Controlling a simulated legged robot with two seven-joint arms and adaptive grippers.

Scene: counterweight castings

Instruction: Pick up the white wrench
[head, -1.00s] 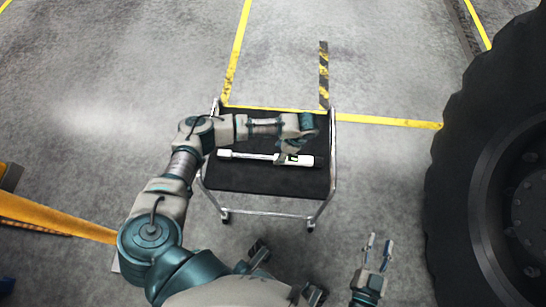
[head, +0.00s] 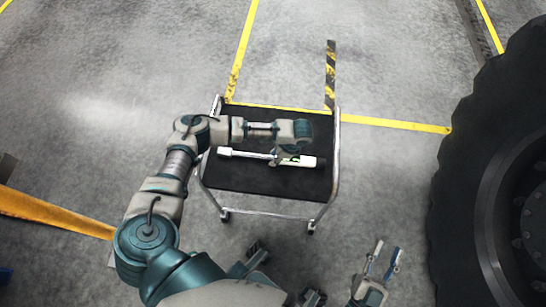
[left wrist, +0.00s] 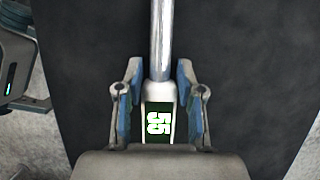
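The white wrench (head: 245,155) lies across the black top of a cart (head: 240,181), its thin shaft to the left and its thicker handle to the right. My left gripper (head: 281,161) is over the wrench near the green display. In the left wrist view, its two fingers (left wrist: 159,78) stand on either side of the wrench (left wrist: 159,92), with narrow dark gaps visible beside it. The display reads 55. The gripper's palm hides the rest of the handle. My right gripper (head: 383,258) is open and empty, low in the head view, apart from the cart.
The cart has a metal tube frame (head: 336,165) with raised bars at its sides. A huge black tyre (head: 465,170) stands at the right. Yellow lines (head: 395,124) mark the grey floor. An orange-yellow beam (head: 55,213) is at the left.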

